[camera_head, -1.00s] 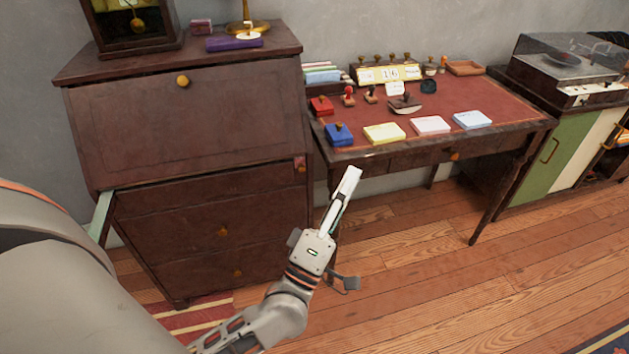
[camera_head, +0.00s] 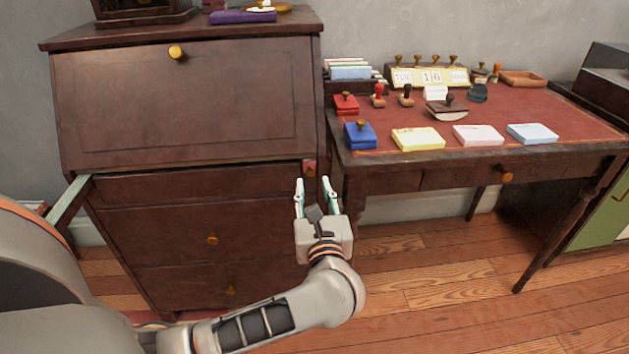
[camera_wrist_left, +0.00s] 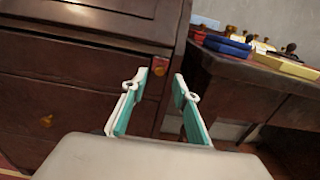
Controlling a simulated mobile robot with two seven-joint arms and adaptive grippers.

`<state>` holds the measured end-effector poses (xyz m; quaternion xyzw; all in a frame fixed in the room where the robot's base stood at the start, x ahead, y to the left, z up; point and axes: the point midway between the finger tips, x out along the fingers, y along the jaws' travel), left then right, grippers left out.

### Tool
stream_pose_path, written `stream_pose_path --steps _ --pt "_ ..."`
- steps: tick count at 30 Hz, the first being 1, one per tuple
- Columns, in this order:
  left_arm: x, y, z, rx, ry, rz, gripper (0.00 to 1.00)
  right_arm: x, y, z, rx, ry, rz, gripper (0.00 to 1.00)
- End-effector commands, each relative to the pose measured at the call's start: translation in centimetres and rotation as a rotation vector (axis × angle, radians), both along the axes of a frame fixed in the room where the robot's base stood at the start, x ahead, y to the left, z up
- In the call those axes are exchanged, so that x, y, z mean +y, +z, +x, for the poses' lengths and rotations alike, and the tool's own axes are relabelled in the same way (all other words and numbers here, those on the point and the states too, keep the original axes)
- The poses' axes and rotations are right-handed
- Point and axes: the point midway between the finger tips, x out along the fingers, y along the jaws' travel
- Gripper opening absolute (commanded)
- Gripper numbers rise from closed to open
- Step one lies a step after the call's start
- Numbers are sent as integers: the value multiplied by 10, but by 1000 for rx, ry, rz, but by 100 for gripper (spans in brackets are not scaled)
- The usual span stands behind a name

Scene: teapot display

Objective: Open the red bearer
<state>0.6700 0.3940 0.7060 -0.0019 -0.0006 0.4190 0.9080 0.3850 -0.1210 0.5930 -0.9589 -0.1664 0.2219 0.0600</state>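The red bearer (camera_head: 310,168) shows as a small reddish end with a brass knob at the right front of the dark wooden bureau (camera_head: 180,118). It looks pushed in. It also shows in the left wrist view (camera_wrist_left: 156,85), between my fingers. My left gripper (camera_head: 313,183) is open and empty, its two fingers pointing at the bearer. In the left wrist view the gripper (camera_wrist_left: 159,84) has the knob between its fingertips in the picture; I cannot tell how far short of it they are. My right gripper is not in view.
A pale green bearer (camera_head: 68,203) sticks out at the bureau's left. The bureau's sloping lid is closed. A writing table (camera_head: 500,105) with stamps, ink pads and paper blocks stands close on the right. The floor (camera_head: 430,280) in front is clear.

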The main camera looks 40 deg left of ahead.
Motion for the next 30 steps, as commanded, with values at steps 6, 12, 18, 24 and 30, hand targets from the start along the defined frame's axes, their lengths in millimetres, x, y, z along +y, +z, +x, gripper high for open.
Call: stream_pose_path --steps 6,12,18,24,30 --pt "23 -3 19 5 0 5 29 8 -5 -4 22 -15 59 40" --pt "32 -2 26 3 0 4 29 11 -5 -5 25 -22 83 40" --pt "32 -1 27 2 0 3 29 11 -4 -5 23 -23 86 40" --pt "32 -1 27 3 0 3 0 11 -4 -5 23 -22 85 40" --pt "30 -1 25 3 0 3 0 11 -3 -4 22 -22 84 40"
